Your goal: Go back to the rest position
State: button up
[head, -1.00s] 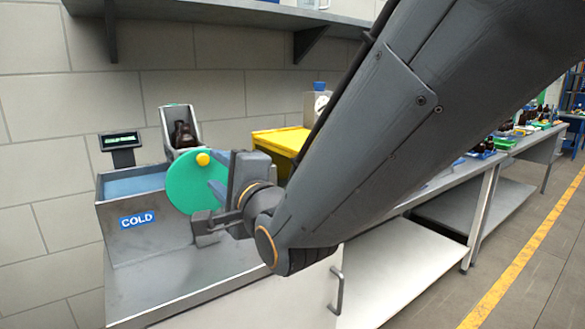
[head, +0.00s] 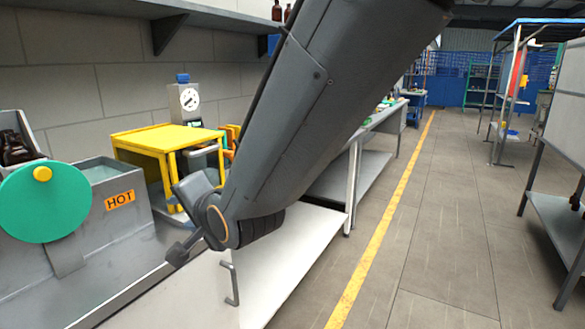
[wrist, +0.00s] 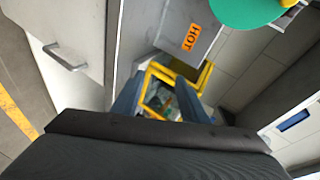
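My gripper (wrist: 157,78) shows in the wrist view as two blue fingers set well apart, with nothing held between them. Through the gap I see the yellow stand (wrist: 150,80) with some small things below. In the head view my dark grey arm crosses the middle, and its wrist end hangs in front of the yellow stand (head: 160,137).
A grey tank labelled HOT (head: 115,215) and a green disc with a yellow knob (head: 45,202) stand at the left. A dial device (head: 184,103) stands behind the yellow stand. A shelf (head: 130,9) runs above. The aisle floor (head: 440,220) at the right is clear.

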jog(key=w+d+f+n+g+h, duration=0.1)
jog(key=d+f+h, duration=0.3)
jog(key=d, duration=0.7)
jog(key=w+d+f+n+g+h, duration=0.1)
jog(key=d+f+g+h, duration=0.1)
jog(key=d+f, duration=0.65)
jog(key=s+d+f+n+g+h, duration=0.1)
jog(key=s+d+n+g, duration=0.1)
jog(key=s+d, duration=0.5)
jog(key=s+d+f+n+g+h, duration=0.1)
jog(key=s+d+g, duration=0.3)
jog(key=s+d, duration=0.4)
jog(key=d+f+h, duration=0.1)
jog(key=d, duration=0.6)
jog(key=shift+d+f+n+g, duration=0.15)
jog(key=shift+f+n+g, duration=0.15)
jog(key=shift+n, duration=0.1)
jog(key=shift+s, duration=0.1)
